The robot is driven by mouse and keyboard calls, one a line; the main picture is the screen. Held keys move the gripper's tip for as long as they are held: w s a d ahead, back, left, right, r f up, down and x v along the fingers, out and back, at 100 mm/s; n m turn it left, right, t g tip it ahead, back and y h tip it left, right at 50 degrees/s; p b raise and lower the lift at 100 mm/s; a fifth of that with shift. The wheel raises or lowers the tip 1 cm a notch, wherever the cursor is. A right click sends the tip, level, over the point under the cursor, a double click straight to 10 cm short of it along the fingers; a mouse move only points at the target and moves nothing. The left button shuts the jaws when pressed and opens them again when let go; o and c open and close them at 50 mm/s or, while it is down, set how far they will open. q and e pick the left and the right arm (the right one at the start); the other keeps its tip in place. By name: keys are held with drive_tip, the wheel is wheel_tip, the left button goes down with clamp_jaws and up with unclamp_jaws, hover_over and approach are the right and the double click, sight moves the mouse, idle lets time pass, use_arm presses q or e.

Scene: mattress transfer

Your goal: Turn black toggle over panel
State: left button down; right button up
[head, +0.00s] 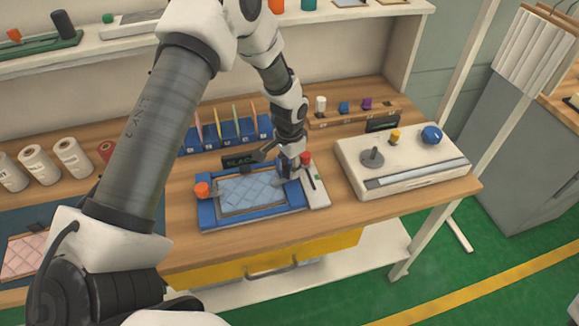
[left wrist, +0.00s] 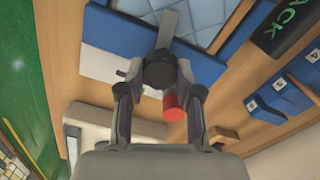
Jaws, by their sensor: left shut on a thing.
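A light blue quilted panel (head: 250,190) lies in a blue frame (head: 208,214) on the wooden bench. It also shows at the top of the left wrist view (left wrist: 195,18). My left gripper (head: 284,168) is down at the right side of the frame. In the left wrist view my left gripper (left wrist: 160,88) is shut on the black toggle (left wrist: 158,70), with one finger on each side. A grey bar runs from the toggle over the panel's edge. A red knob (left wrist: 174,107) is close beside the fingers. My arm largely hides the toggle in the head view.
An orange knob (head: 202,189) is at the frame's left. A sign (head: 238,160) and blue bins (head: 228,133) stand behind. A white control box (head: 400,165) is at the right. White rolls (head: 38,164) stand at the left. Bench in front of the frame is clear.

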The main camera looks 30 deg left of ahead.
use_arm(q)
drive_tip(key=shift+s+f+m, duration=0.2)
drive_tip(key=shift+m, duration=0.9)
drive_tip(key=c, duration=0.8)
unclamp_jaws()
drive_tip(key=shift+o, duration=0.2)
drive_tip(key=shift+w+r, duration=0.1)
drive_tip(key=shift+r, duration=0.2)
wheel_tip(320, 180, up, 12)
drive_tip(key=shift+f, duration=0.2)
